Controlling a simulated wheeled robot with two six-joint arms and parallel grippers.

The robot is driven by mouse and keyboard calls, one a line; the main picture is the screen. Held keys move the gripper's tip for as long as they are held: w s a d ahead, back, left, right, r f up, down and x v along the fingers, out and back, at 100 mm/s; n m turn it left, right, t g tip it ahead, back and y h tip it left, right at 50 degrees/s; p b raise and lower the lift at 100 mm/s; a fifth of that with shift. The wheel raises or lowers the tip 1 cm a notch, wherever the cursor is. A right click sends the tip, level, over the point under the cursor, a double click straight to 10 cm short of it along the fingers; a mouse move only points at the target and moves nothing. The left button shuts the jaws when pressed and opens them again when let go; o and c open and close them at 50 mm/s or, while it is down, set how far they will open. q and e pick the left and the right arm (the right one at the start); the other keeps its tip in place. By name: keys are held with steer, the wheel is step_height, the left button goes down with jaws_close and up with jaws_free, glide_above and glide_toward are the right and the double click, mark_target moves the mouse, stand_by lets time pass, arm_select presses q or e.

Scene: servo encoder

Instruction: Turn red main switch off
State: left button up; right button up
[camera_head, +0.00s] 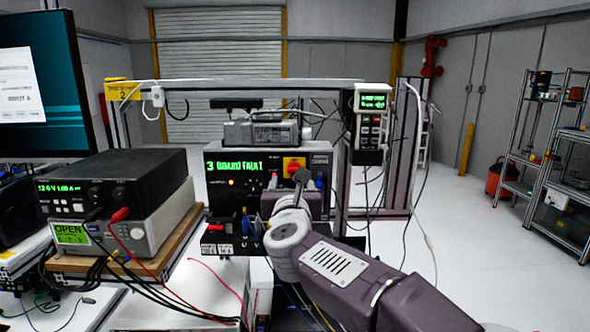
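The red main switch (290,165) sits on a yellow plate at the upper right of the black control box's front panel, partly hidden. My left gripper is not in view.
Stacked power supplies (112,185) with red and black cables stand on a wooden board at left, beside a monitor (42,85). A handheld unit (370,115) hangs from the frame at right of the box, with loose cables.

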mark_target(295, 169)
steer(key=w+p, duration=0.1)
steer(key=w, duration=0.2)
steer(key=w+p, duration=0.1)
steer(key=w, duration=0.2)
steer(key=w+p, duration=0.2)
steer(key=w, duration=0.1)
steer(key=shift+d, duration=0.25)
steer(key=shift+w+f, duration=0.1)
steer(key=shift+w, duration=0.25)
steer(key=shift+w+d+f, duration=0.15)
steer(key=shift+d, duration=0.1)
steer(key=shift+a, duration=0.1)
jaws_close()
